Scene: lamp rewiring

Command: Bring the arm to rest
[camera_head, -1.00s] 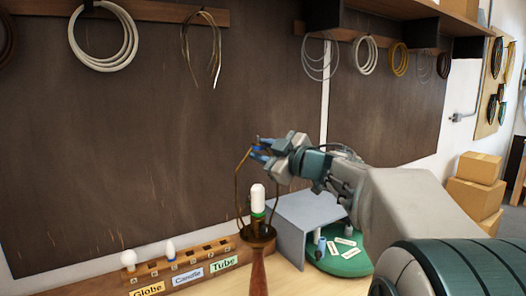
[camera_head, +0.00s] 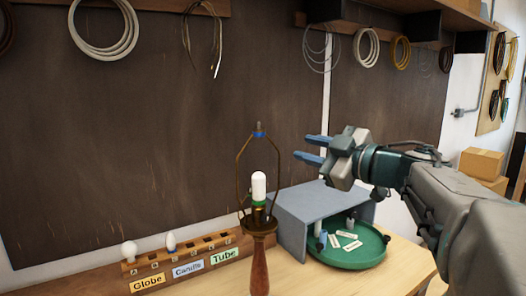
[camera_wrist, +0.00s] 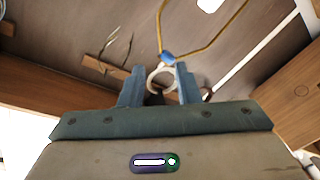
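My gripper (camera_head: 309,150) is raised to the right of the lamp, its two blue fingers apart and pointing left with nothing between them. In the wrist view the fingers (camera_wrist: 158,85) also stand apart, with the lamp's brass harp and its blue-collared top (camera_wrist: 168,57) beyond them. The lamp (camera_head: 259,270) stands upright on the bench with a white tube bulb (camera_head: 259,187) inside its harp (camera_head: 240,172). The fingers are clear of the harp.
A bulb rack (camera_head: 190,262) labelled Globe, Candle and Tube is at left, holding a globe bulb (camera_head: 129,250) and a candle bulb (camera_head: 171,242). A grey shelter (camera_head: 292,228) and a green round tray (camera_head: 372,255) with small parts stand right of the lamp. Cable coils (camera_head: 103,25) hang behind.

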